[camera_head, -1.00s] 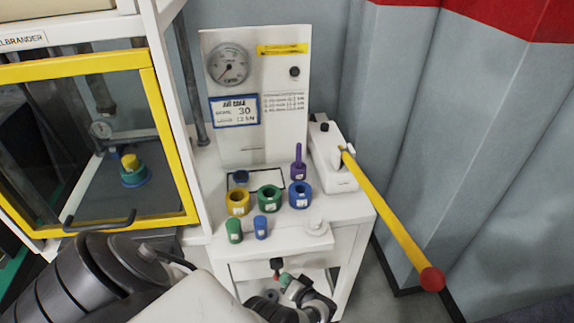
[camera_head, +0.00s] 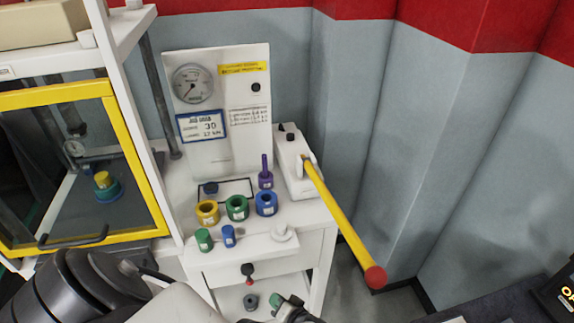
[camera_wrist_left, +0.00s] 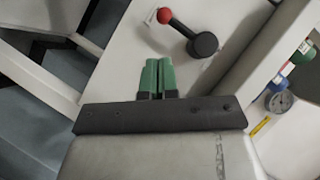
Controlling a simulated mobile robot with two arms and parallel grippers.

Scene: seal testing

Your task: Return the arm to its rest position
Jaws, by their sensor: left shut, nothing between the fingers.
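My left arm comes in from the lower left in the head view. My left gripper (camera_head: 288,306) is at the bottom edge, in front of the white cart (camera_head: 262,268), and partly cut off by the frame. In the left wrist view its green fingertips (camera_wrist_left: 158,76) are together with nothing between them. Ahead of them is a black knob with a red ball (camera_wrist_left: 164,16), apart from the fingers. This knob also shows on the cart's front in the head view (camera_head: 248,272). My right gripper is not in view.
On the cart stand yellow (camera_head: 207,212), green (camera_head: 237,207) and blue (camera_head: 266,203) rings, small plugs, a gauge panel (camera_head: 218,105) and a long yellow lever (camera_head: 340,220) sticking out to the right. A yellow-framed press door (camera_head: 128,130) stands at the left. Floor shows beyond the lever.

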